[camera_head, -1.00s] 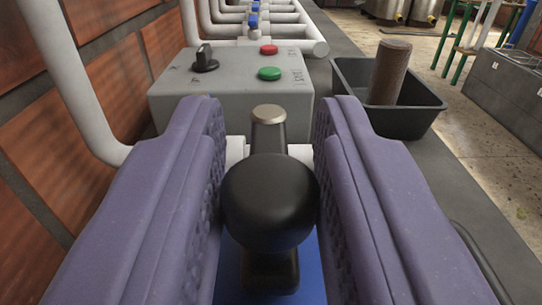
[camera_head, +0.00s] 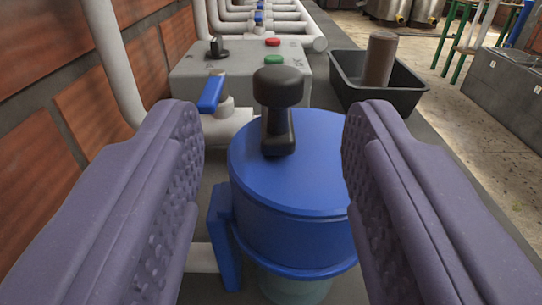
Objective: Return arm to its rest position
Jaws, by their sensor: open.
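My gripper (camera_head: 272,165) shows as two purple padded fingers, one on each side of the picture. It is open and empty, with a wide gap between the fingers. Ahead, between the fingers, a blue round housing (camera_head: 292,225) stands with a black knobbed handle (camera_head: 278,95) upright on its top. The fingers do not touch the handle. A clear bowl (camera_head: 296,290) shows partly under the housing, cut off by the lower edge.
A grey control box (camera_head: 240,65) with a black switch, a red button and a green button stands behind. A blue-levered valve (camera_head: 212,95) and white pipes are at left by a brick wall. A black tray (camera_head: 410,92) holding a brown cylinder (camera_head: 379,60) is at right.

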